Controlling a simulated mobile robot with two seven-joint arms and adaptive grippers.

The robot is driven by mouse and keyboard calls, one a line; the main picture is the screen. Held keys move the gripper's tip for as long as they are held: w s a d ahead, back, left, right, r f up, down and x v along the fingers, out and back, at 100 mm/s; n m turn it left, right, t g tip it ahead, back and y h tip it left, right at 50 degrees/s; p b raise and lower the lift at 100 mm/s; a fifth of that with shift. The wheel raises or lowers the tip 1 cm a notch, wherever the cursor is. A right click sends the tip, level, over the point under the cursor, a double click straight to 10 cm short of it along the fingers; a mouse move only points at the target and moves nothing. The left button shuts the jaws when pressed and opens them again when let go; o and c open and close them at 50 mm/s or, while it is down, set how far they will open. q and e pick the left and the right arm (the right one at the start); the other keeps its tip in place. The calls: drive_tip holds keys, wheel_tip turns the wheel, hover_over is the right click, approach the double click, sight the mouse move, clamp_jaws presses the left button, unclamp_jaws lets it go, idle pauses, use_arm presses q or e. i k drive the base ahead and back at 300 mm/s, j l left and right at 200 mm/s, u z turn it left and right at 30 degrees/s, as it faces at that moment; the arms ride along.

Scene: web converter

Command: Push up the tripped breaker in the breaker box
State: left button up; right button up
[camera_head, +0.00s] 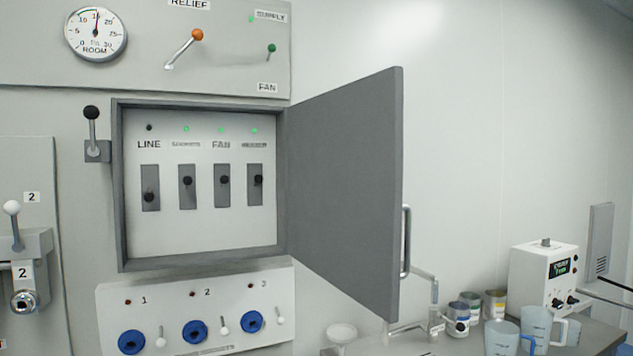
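The breaker box (120,190) is on the wall left of centre, with its grey door (345,190) swung open to the right. Inside is a row of breakers with black knobs in dark slots. The LINE breaker (150,197) at the far left has its knob low in the slot, and the lamp above it is dark. The second breaker (187,181), the FAN breaker (222,180) and the rightmost breaker (258,180) have higher knobs and green lamps lit. Neither of my grippers shows in the head view.
A black-knobbed lever (92,115) stands left of the box. A panel with blue knobs (195,331) sits below it. The door's handle (406,241) sticks out at its right edge. Cans (470,306), jugs (535,326) and a white instrument (543,277) stand on the bench at lower right.

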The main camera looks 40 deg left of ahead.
sight(149, 196)
drive_tip(key=i+u, duration=0.1)
drive_tip(key=u, duration=0.35)
drive_tip(key=l+u, duration=0.15)
drive_tip(key=u, duration=0.3)
drive_tip(key=i+l+u, duration=0.1)
drive_tip(key=u, duration=0.35)
drive_tip(key=l+u, duration=0.15)
drive_tip(key=u, duration=0.3)
drive_tip(key=i+l+u, duration=0.1)
drive_tip(key=l+u, duration=0.3)
drive_tip(key=l, duration=0.7)
drive_tip(key=l+u, duration=0.35)
drive_tip(key=l, duration=0.75)
drive_tip(key=k, duration=0.05)
